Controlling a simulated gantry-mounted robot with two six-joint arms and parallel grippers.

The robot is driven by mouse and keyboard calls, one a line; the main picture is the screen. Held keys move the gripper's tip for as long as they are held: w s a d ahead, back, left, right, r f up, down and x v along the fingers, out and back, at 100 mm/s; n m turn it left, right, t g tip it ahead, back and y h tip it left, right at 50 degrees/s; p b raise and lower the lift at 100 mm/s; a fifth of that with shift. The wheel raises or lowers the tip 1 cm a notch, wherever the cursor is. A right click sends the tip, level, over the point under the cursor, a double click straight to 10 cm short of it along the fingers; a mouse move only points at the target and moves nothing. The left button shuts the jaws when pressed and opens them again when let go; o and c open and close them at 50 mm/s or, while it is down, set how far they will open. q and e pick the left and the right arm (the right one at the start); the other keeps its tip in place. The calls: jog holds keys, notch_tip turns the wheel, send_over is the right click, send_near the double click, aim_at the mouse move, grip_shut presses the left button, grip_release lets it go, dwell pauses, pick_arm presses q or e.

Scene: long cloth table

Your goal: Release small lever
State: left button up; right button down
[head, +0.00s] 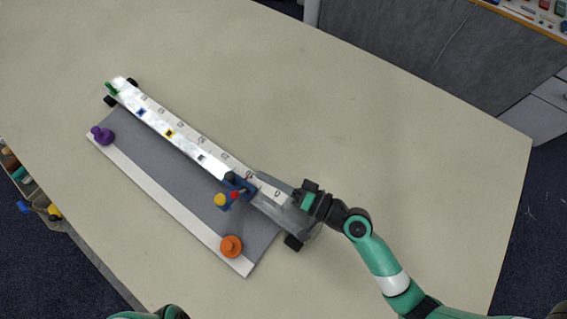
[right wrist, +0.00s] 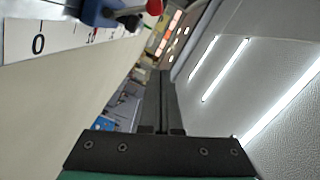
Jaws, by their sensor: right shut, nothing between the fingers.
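A long white track with printed marks (head: 185,136) lies diagonally on the table. Near its lower right end sits a blue slider block (head: 228,185), which also shows at the top of the right wrist view (right wrist: 98,12). A small lever with a red ball knob (head: 235,195) sticks out from the block; the knob shows in the right wrist view (right wrist: 154,7) on a metal rod. A yellow knob (head: 220,200) is beside it. My left gripper is out of view.
A grey board (head: 150,150) with a white edge strip adjoins the track. It carries a purple knob (head: 102,135) and an orange knob (head: 231,246). A green piece (head: 112,89) marks the track's far end. The cloth table (head: 330,120) is clear behind and right.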

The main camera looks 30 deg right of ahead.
jog(key=v, duration=0.4)
jog(key=shift+d+r, duration=0.1)
jog(key=shift+r, duration=0.05)
dwell(0.4)
jog(key=w+a+r+n+t+y, duration=0.15)
jog(key=w+r+n, duration=0.3)
jog(key=r, duration=1.15)
jog(key=w+a+r+n+t+y, duration=0.1)
jog(key=w+r+n+t+y, duration=0.3)
jog(key=r, duration=1.1)
jog(key=s+d+r+t+h, duration=0.2)
jog(key=d+r+h, duration=0.15)
jog(key=r, duration=0.35)
jog(key=s+d+r+t+h, duration=0.2)
jog(key=r+h, duration=0.2)
jog(key=r, duration=0.2)
jog(key=s+d+r+t+h, duration=0.3)
jog(key=r, duration=0.4)
notch_tip(320, 180, up, 17)
jog(key=p, duration=1.6)
jog(key=shift+w+g+h+p, duration=0.35)
jog(key=shift+w+h+p, duration=0.05)
jog(key=shift+w, duration=0.1)
